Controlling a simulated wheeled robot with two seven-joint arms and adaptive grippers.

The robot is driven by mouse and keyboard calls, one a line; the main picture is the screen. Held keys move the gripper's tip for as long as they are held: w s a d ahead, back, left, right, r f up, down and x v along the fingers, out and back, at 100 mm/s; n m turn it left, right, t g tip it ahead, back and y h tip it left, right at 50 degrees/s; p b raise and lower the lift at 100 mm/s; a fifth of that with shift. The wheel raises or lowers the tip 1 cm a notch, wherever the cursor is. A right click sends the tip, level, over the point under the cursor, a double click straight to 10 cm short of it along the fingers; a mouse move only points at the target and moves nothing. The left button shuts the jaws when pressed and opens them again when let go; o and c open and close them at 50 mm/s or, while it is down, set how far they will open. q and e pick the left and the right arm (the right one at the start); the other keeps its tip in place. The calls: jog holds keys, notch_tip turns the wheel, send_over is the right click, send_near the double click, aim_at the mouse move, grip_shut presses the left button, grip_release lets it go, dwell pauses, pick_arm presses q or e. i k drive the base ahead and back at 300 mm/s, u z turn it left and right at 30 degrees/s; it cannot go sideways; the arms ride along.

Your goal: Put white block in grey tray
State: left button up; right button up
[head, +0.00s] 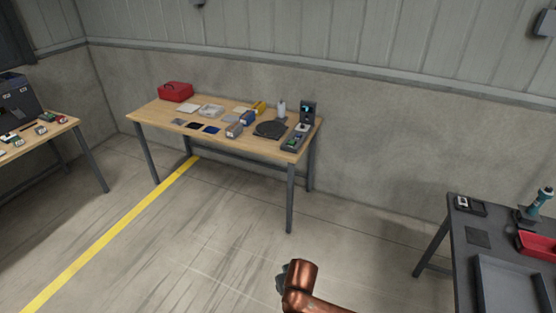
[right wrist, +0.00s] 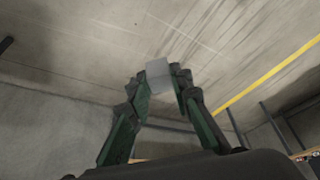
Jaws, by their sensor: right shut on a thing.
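In the right wrist view, my right gripper (right wrist: 160,80) is shut on the white block (right wrist: 158,73), a pale, plain-sided piece held between the fingertips. The floor shows behind it, with no surface close beneath. In the head view my copper right arm is at the bottom centre; the block cannot be made out there. A grey tray (head: 480,290) with a raised rim lies on the dark table at the lower right, partly cut off by the frame, to the right of my arm and apart from it. My left gripper is in neither view.
The dark table (head: 462,237) also holds a red bin (head: 536,244), a teal power tool (head: 540,204) and a small dark device (head: 470,206). A wooden table (head: 160,120) with several items stands at the back wall. The floor between them is clear.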

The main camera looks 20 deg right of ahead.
aim_at(509, 293)
jog(key=z, duration=0.65)
jog(key=i, duration=1.35)
jog(key=z, duration=2.05)
jog(key=i, duration=1)
jog(key=z, duration=1)
jog(key=i, duration=0.75)
jog(key=z, duration=0.2)
